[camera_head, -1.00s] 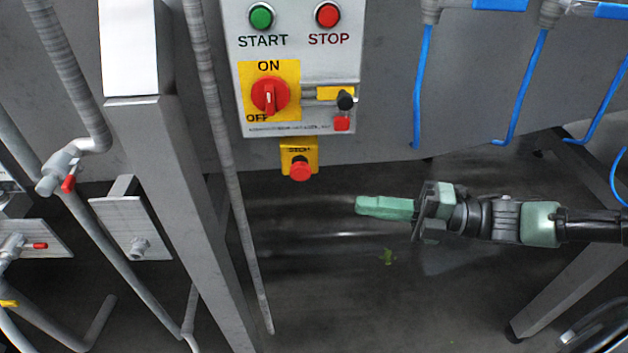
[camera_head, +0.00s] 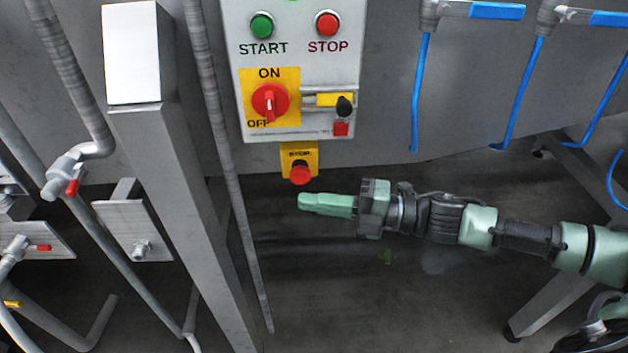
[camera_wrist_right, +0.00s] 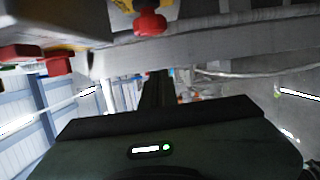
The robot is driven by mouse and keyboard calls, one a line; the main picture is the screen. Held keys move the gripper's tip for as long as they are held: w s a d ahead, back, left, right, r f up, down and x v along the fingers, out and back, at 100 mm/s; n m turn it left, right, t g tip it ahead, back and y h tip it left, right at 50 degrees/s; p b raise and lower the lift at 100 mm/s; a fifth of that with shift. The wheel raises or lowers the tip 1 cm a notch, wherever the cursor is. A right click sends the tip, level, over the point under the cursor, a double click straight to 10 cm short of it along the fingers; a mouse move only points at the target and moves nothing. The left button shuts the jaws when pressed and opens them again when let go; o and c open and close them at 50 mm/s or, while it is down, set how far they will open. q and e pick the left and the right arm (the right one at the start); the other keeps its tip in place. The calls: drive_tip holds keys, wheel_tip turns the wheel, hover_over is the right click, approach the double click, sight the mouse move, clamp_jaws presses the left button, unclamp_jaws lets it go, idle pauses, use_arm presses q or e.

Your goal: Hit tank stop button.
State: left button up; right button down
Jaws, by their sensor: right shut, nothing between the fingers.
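The control panel (camera_head: 350,60) has a red round STOP button (camera_head: 327,23) at its upper right, beside a green START button (camera_head: 262,25). A second red stop button (camera_head: 300,174), mushroom shaped, sits on a small yellow box below the panel; a red knob that looks like it also shows at the top of the right wrist view (camera_wrist_right: 150,20). My right gripper (camera_head: 302,201) is shut and empty. In the head view its tips appear just below the lower stop button, with a gap in the picture. My left gripper is not in view.
A red ON/OFF rotary switch (camera_head: 269,102) is on the panel. A grey post (camera_head: 185,190) and a thin pipe (camera_head: 232,180) stand to the left. Blue hoses (camera_head: 420,95) hang at the right.

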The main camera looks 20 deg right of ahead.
sight(300, 178)
drive_tip(key=shift+w+d+p, duration=0.25)
drive_tip(key=shift+w+d, duration=0.05)
drive_tip(key=shift+w, duration=0.65)
drive_tip(key=shift+w+d+p, duration=0.25)
drive_tip(key=shift+w+d, duration=0.05)
drive_tip(key=shift+w, duration=0.65)
